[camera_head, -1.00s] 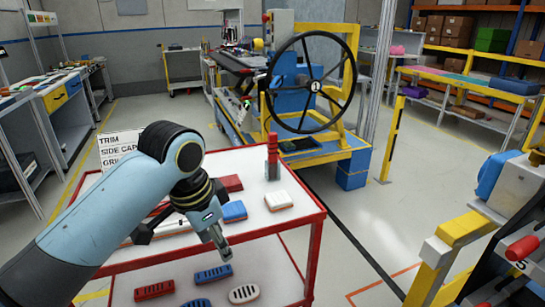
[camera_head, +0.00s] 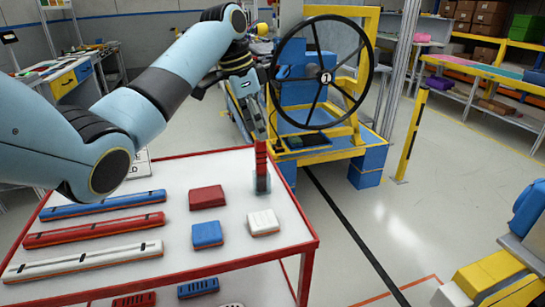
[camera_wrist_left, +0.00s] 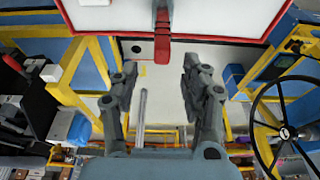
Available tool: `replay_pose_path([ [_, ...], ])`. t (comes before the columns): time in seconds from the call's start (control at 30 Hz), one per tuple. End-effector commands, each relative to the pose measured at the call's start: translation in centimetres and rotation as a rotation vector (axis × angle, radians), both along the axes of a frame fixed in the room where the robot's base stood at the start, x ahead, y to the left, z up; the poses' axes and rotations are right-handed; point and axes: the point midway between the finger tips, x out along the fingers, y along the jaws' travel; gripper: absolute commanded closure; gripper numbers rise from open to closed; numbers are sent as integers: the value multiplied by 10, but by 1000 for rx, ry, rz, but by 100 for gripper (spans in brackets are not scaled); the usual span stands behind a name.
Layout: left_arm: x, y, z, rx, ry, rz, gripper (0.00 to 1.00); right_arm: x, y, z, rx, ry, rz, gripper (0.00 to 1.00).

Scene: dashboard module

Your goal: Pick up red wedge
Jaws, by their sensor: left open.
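The tall, narrow red piece that looks like the red wedge (camera_head: 261,158) stands upright in a small grey holder (camera_head: 261,183) at the far right corner of the white table top. In the left wrist view the red wedge (camera_wrist_left: 162,42) shows at the top, ahead of the gap between the fingers. My left gripper (camera_head: 257,132) hangs just above and behind the wedge in the head view. It is open and empty; its fingers (camera_wrist_left: 157,68) are spread wide in the left wrist view. I cannot tell whether it touches the wedge. My right gripper is not in view.
The red-rimmed table (camera_head: 290,236) holds a red block (camera_head: 207,197), a blue block (camera_head: 207,234), a white block (camera_head: 263,222) and long blue, red and white bars on the left. A black steering wheel (camera_head: 275,52) on a yellow frame stands close behind.

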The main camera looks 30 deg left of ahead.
Motion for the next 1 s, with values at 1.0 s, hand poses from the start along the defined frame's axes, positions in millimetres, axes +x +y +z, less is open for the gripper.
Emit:
replay_pose_path([
  [1.0, 18, -9, -100, 1, 2, 0, 55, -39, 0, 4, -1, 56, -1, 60],
])
